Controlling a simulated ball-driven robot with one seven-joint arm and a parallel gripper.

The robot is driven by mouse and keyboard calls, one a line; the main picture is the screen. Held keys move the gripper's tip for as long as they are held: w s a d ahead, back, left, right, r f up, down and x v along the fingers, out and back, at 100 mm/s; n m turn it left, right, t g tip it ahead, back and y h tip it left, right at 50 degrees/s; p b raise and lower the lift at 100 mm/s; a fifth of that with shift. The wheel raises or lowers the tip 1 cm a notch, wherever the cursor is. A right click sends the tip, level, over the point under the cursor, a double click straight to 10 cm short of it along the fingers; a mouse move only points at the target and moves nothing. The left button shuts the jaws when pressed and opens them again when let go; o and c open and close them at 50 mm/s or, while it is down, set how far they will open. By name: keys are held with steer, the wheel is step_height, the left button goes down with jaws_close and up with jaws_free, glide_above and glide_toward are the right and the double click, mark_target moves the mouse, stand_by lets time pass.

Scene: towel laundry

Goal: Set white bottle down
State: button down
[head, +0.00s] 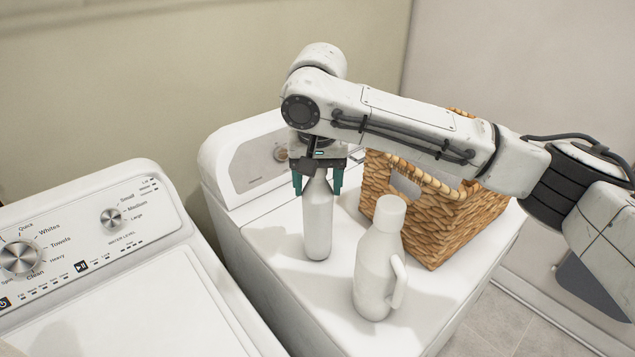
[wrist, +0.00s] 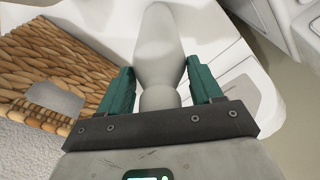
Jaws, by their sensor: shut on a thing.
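A slim white bottle (head: 318,222) is upright over the top of the right-hand white machine (head: 262,232). My gripper (head: 318,184) is above it, with its teal fingers shut on the bottle's narrow neck. The bottle's base appears at or very near the machine's top; I cannot tell whether it touches. In the wrist view the bottle (wrist: 160,48) extends away between the two teal fingers (wrist: 162,92). The bottle's top is hidden by the gripper.
A white jug with a handle (head: 376,272) stands in front and to the right of the bottle. A wicker basket (head: 435,222) sits behind the jug; it also fills the wrist view's left side (wrist: 50,60). A washer with dials (head: 80,255) stands at left. Free surface lies left of the bottle.

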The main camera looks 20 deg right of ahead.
steer(key=shift+f, duration=0.4)
steer(key=shift+c, duration=0.9)
jaws_free()
steer(key=r, duration=0.4)
steer(key=s+r, duration=0.1)
steer(key=r, duration=0.3)
steer(key=r+b, duration=0.1)
steer(key=r, duration=0.3)
steer(key=shift+s+a+r, duration=0.15)
steer(key=shift+s+a, duration=0.05)
steer(key=shift+a, duration=0.05)
